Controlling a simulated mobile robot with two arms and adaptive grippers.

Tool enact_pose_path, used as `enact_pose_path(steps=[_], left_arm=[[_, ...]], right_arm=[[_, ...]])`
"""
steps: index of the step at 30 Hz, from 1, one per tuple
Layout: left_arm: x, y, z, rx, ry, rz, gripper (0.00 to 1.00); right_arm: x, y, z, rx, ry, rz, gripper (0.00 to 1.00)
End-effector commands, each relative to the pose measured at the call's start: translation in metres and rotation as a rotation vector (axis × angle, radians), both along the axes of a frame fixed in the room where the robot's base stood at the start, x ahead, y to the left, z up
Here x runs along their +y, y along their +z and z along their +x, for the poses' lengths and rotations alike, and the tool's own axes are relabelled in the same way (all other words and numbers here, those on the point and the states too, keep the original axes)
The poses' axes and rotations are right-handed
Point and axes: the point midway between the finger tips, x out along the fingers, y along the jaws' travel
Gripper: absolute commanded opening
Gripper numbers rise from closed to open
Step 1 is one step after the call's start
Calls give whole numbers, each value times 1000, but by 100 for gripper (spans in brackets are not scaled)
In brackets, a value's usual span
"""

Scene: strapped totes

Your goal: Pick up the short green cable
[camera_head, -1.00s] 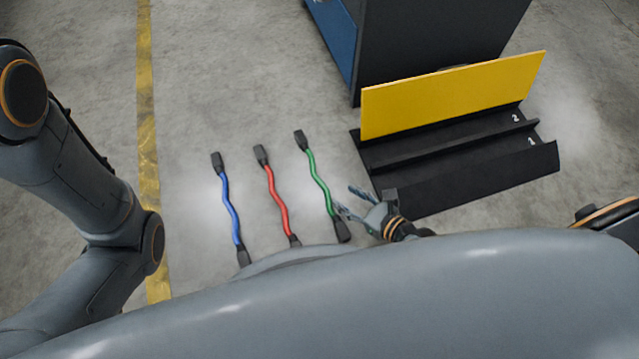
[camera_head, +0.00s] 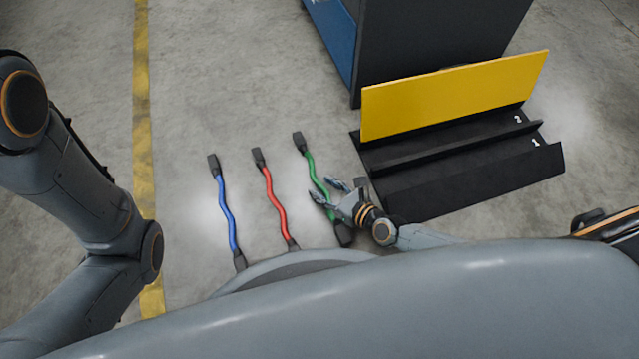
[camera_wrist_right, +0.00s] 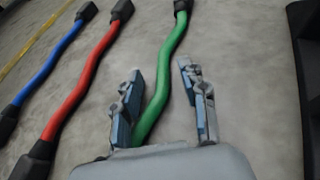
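The green cable (camera_head: 315,172) with black end connectors lies on the concrete floor, the rightmost of three wavy cables. My right gripper (camera_head: 324,189) is over its lower half, with the fingers apart. In the right wrist view the green cable (camera_wrist_right: 166,75) runs between the two open fingers of the right gripper (camera_wrist_right: 160,95), nearer the left finger. Its lower end is hidden behind the gripper there. I cannot tell the height of the fingers above the floor. My left arm is at the left; its gripper is out of view.
A red cable (camera_head: 275,203) and a blue cable (camera_head: 226,212) lie to the left of the green one. A black cable channel (camera_head: 440,190) with a raised yellow lid (camera_head: 450,95) is close on the right. A dark cabinet (camera_head: 430,40) stands behind. Floor beyond the cables is clear.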

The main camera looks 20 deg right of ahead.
Motion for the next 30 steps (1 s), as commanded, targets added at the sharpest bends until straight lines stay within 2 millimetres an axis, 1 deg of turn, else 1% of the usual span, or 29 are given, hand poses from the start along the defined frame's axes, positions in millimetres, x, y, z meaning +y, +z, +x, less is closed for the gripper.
enact_pose_path(steps=[1, 2, 3, 5, 6, 17, 20, 23, 30], left_arm=[[0, 0, 0, 0, 0, 0, 34], [0, 0, 0, 0, 0, 0, 34], [0, 0, 0, 0, 0, 0, 34], [0, 0, 0, 0, 0, 0, 34], [0, 0, 0, 0, 0, 0, 34], [0, 0, 0, 1, 1, 0, 34], [0, 4, 0, 1, 1, 0, 34], [0, 14, 1, 2, 1, 0, 34], [0, 53, 1, 3, 1, 0, 34]], right_arm=[[0, 0, 0, 0, 0, 0, 29], [0, 0, 0, 0, 0, 0, 23], [0, 0, 0, 0, 0, 0, 15], [0, 0, 0, 0, 0, 0, 3], [0, 0, 0, 0, 0, 0, 0], [-1, 0, 0, -1, -1, -1, 0], [0, 4, 0, 0, 0, -1, 0], [0, 16, 0, 0, 0, 1, 0], [0, 62, -1, 0, -1, 2, 0]])
